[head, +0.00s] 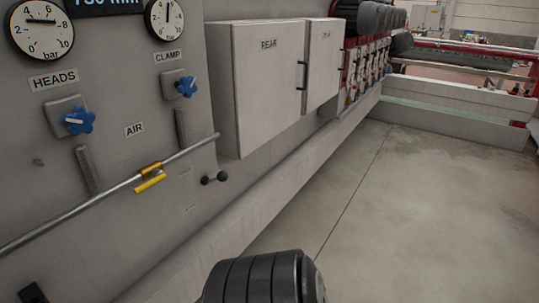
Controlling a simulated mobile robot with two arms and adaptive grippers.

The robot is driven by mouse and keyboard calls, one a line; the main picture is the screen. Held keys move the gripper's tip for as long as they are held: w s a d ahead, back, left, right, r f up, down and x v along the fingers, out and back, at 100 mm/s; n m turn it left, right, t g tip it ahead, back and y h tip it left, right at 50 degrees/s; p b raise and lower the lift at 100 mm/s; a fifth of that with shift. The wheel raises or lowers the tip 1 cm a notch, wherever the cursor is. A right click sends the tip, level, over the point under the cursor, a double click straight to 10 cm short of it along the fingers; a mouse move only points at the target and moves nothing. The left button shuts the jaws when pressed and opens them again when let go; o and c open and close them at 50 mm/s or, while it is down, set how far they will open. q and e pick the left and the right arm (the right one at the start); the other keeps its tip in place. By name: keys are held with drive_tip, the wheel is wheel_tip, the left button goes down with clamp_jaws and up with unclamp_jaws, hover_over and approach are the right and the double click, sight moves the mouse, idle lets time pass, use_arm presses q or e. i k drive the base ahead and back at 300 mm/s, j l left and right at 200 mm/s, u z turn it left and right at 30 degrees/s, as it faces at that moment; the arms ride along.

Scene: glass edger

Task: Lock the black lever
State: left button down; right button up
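A small black lever (214,178) with a rounded knob at each end sticks out low on the grey machine panel (150,212), right of the yellow-handled valve. It lies nearly level, and I cannot tell from here whether it is locked. Neither of my grippers can be made out in the head view. A dark ribbed rounded part (262,279) shows at the bottom middle, cut off by the frame edge; I cannot tell what it belongs to. It is apart from the lever in the picture.
A pipe (80,212) with a yellow valve handle (150,183) crosses the panel. Blue knobs (79,121) sit below gauges (41,29). Grey cabinets (268,85) jut out at upper right. A low ledge (290,197) runs along the machine; the concrete floor (430,220) is clear.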

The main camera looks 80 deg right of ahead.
sight(221, 176)
drive_tip(key=z, duration=2.35)
